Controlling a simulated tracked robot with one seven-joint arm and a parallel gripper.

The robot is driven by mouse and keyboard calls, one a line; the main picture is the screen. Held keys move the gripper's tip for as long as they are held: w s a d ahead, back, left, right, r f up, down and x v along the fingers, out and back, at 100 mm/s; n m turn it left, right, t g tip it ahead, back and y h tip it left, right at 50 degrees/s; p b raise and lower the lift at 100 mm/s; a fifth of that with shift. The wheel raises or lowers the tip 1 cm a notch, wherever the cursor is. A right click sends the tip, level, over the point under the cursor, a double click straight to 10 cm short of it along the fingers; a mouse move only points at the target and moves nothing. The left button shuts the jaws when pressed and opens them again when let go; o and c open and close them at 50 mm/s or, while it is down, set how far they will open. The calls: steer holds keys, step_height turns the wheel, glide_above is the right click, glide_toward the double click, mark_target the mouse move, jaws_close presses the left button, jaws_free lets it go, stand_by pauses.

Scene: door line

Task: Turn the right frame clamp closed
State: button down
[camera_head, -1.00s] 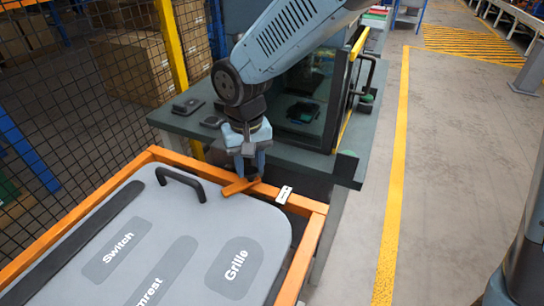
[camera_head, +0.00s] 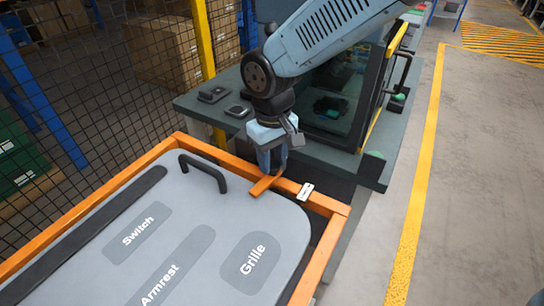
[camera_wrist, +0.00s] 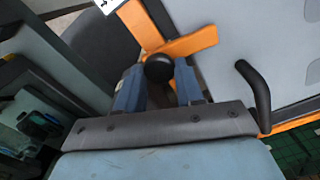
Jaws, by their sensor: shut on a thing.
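The right frame clamp (camera_head: 263,187) is a short orange bar on the far orange rail, left of a small white label. It sits at an angle to the rail, and one end reaches over the edge of the grey panel (camera_head: 205,245). In the wrist view the clamp bar (camera_wrist: 192,42) carries a round black knob (camera_wrist: 159,67). My gripper (camera_head: 272,166) points down at the clamp from above. In the wrist view its blue fingers (camera_wrist: 158,86) stand on both sides of the knob and are shut on it. The fingers partly hide the clamp in the head view.
A black handle (camera_head: 205,170) stands on the panel left of the clamp; it shows close by in the wrist view (camera_wrist: 258,95). The white label (camera_head: 306,191) lies on the rail. A dark bench (camera_head: 225,110) and glazed cabinet (camera_head: 335,95) stand behind. Open floor lies right.

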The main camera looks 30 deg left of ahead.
mark_target(272, 163)
steer(key=shift+a+r, duration=0.1)
steer(key=shift+a, duration=0.15)
steer(key=c, duration=1.1)
jaws_free()
steer(key=shift+w, duration=0.1)
steer(key=o, duration=0.4)
steer(key=shift+d, duration=0.1)
step_height(272, 163, up, 14)
steer(key=shift+f, duration=0.25)
